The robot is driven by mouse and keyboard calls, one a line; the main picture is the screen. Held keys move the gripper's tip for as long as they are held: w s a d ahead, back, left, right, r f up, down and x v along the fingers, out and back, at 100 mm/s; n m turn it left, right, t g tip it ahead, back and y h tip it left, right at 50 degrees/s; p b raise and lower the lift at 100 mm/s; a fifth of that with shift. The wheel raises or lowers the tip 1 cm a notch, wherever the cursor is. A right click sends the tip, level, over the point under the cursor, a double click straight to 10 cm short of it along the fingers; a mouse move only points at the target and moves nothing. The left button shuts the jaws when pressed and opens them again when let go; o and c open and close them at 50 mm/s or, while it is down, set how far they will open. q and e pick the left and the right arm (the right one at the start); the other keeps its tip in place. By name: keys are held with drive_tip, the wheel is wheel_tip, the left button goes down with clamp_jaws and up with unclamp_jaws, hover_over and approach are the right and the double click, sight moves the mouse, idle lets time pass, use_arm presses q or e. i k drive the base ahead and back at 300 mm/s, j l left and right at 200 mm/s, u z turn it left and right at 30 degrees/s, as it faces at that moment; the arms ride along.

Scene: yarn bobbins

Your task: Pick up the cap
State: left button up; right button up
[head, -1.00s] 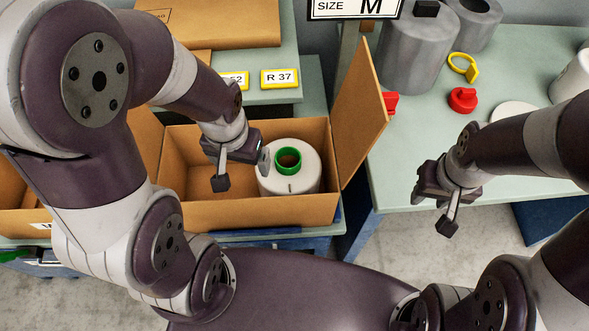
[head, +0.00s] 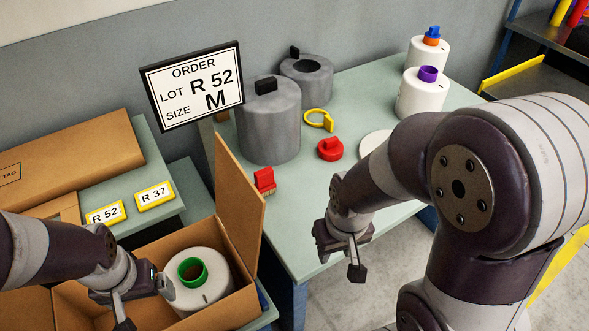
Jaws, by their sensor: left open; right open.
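A red cap (head: 330,149) with a raised grip lies on the green table, in front of the grey cylinders. A second red piece (head: 264,180) stands at the table's left edge, partly hidden by the box flap. I cannot tell which one the task means. My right gripper (head: 338,256) is open and empty at the table's front edge, nearer to me than the red cap and apart from it. My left gripper (head: 145,303) is open over the cardboard box (head: 237,312), beside a white bobbin (head: 211,292) with a green core; I cannot tell whether they touch.
Two grey cylinders (head: 268,130) stand behind the red cap, with a yellow ring (head: 318,120) beside it. A white disc (head: 374,143) lies to its right, partly behind my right arm. White bobbins (head: 424,95) stand farther back. The box flap (head: 238,205) rises at the table's left.

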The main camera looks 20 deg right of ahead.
sight(329, 150)
drive_tip(key=k+l+z, duration=0.1)
drive_tip(key=l, duration=0.3)
drive_tip(key=k+l+z, duration=0.1)
drive_tip(key=l, duration=0.3)
drive_tip(key=i+l+z, duration=0.3)
drive_tip(key=i+l, duration=0.15)
drive_tip(key=l, duration=0.2)
drive_tip(key=i+l+z, duration=0.25)
drive_tip(key=i+l, duration=0.2)
drive_tip(key=i, duration=0.2)
drive_tip(key=l+z, duration=0.05)
